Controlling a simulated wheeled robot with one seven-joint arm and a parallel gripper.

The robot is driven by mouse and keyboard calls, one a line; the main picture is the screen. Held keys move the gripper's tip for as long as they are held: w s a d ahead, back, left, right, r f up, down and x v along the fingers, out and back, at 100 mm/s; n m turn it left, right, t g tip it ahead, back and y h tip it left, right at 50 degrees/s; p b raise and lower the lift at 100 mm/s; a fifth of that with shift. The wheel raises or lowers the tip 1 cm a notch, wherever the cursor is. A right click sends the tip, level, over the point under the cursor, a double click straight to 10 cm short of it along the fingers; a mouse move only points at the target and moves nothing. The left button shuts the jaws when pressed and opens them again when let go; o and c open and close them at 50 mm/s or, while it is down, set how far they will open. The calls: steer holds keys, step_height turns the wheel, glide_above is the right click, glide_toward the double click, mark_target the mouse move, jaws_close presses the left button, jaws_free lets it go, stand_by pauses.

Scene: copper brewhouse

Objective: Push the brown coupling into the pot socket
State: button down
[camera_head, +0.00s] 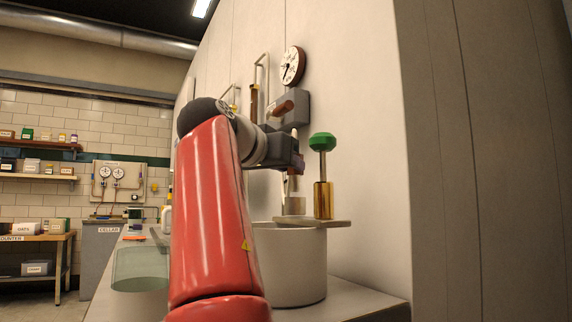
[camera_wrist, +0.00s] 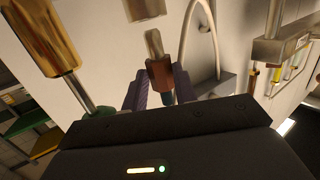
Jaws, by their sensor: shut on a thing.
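My gripper (camera_head: 296,165) is above the large pale pot (camera_head: 290,265) in the head view. In the wrist view my gripper (camera_wrist: 158,90) has its two purple fingers shut on the brown coupling (camera_wrist: 160,72). A lighter metal tip (camera_wrist: 153,43) sticks out of the coupling away from the gripper. The coupling is mostly hidden there.
Pipes and a grey wall fitting (camera_head: 290,110) are behind my gripper. A clear greenish vessel (camera_head: 140,265) stands left.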

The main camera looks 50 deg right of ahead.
mark_target(293, 188)
steer(key=shift+s+f, duration=0.1)
steer(key=shift+f, duration=0.3)
steer(key=shift+f+p, duration=0.45)
steer(key=shift+f, duration=0.1)
steer(key=shift+f, duration=0.45)
steer(key=shift+f+b, duration=0.45)
steer(key=shift+f, duration=0.15)
steer(key=c, duration=1)
jaws_free()
steer(key=shift+c, duration=0.2)
steer(key=shift+a, duration=0.1)
steer(key=shift+v, duration=2.4)
